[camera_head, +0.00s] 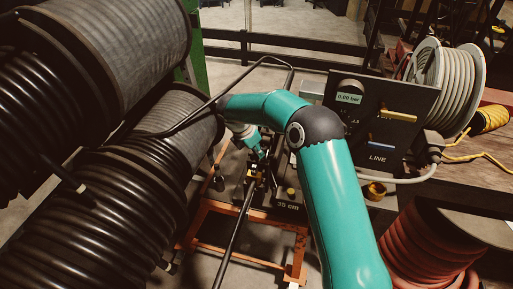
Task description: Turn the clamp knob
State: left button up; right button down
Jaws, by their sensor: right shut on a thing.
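My right arm, teal with a dark elbow, reaches in from the bottom and bends left over the bench. Its right gripper (259,155) is small in the picture and points down at the clamp (255,174), a small dark and brass-coloured part on the orange-framed stand. The gripper is shut at the top of the clamp, where the clamp knob sits; the fingers hide most of the knob. A black hose (235,235) runs from the clamp toward the bottom of the picture. My left gripper is not in view.
Large black hose reels (110,215) fill the left side. A dark panel (375,115) reading 0.00 bar and LINE stands right of the arm. A reel of grey hose (450,85) is at the right, red hose coils (425,250) below.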

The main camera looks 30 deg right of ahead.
jog(key=m+g+p, duration=0.1)
jog(key=m+p, duration=0.1)
jog(key=m, duration=0.2)
jog(key=shift+g, duration=0.3)
jog(key=shift+w+d, duration=0.1)
jog(key=c, duration=1.2)
grip_release()
jog(key=shift+o, duration=0.2)
jog(key=v, duration=1.2)
jog(key=shift+d, duration=0.15)
